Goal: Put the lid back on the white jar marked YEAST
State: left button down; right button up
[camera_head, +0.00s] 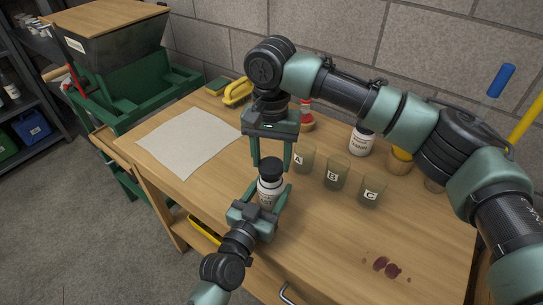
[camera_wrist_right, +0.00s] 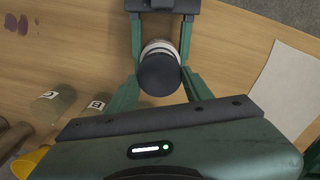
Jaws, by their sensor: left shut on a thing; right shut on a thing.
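A white jar (camera_head: 269,192) with a dark-printed label, only partly readable, stands upright between the fingers of my left gripper (camera_head: 267,196), which is shut on it. The black lid (camera_head: 271,167) is at the jar's mouth, and my right gripper (camera_head: 272,168) is shut on it from above. In the right wrist view the lid (camera_wrist_right: 159,74) lies between my right fingers, with the jar's white rim (camera_wrist_right: 158,45) just beyond it. I cannot tell whether the lid is fully seated.
Beakers A (camera_head: 304,158), B (camera_head: 336,174) and C (camera_head: 371,191) stand close on the right. Another white jar (camera_head: 361,141) with a dark lid is behind them. A pale sheet (camera_head: 190,142) lies on the table (camera_head: 330,240) at left. Dark red stains (camera_head: 387,267) mark the front right.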

aim_at(272, 166)
jog(key=shift+f, duration=0.1)
jog(key=shift+f, duration=0.8)
jog(key=shift+f, duration=0.55)
dwell(0.4)
jog(key=m, duration=0.5)
jog(key=shift+s+m, duration=0.1)
jog(key=shift+m, duration=0.2)
jog(key=m, duration=0.8)
jog(key=shift+s+m, duration=0.15)
jog(key=shift+m, duration=0.25)
jog(key=m, duration=0.5)
jog(key=shift+d+m, duration=0.1)
jog(key=shift+m, duration=0.3)
